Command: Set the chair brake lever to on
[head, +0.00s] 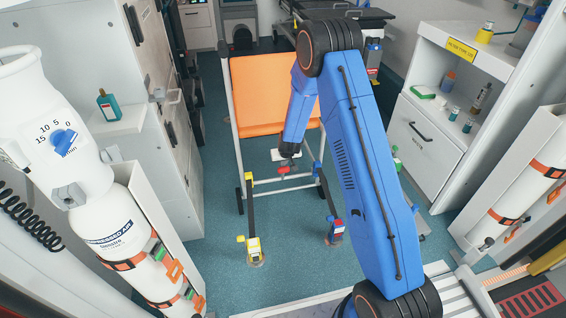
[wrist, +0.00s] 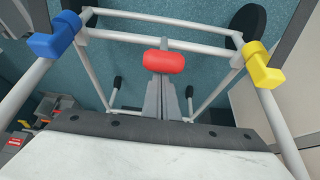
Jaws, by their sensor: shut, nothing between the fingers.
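The chair (head: 275,95) has an orange back and seat on a pale tubular frame and stands in the middle of the floor. A red grip (head: 283,170), which looks like the brake lever, sits low on the frame between a yellow and a blue fitting. It also shows in the wrist view as a red knob (wrist: 165,61) in front of a cross tube. My gripper (head: 286,162) is shut and empty, right by the red grip. In the wrist view its grey fingers (wrist: 165,80) reach up to the knob; I cannot tell whether they touch. No on or off marking is readable.
The yellow fitting (wrist: 258,62) and blue fitting (wrist: 54,38) flank the red grip on the tubes. Cabinets line both sides, with a gas cylinder (head: 130,240) at left.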

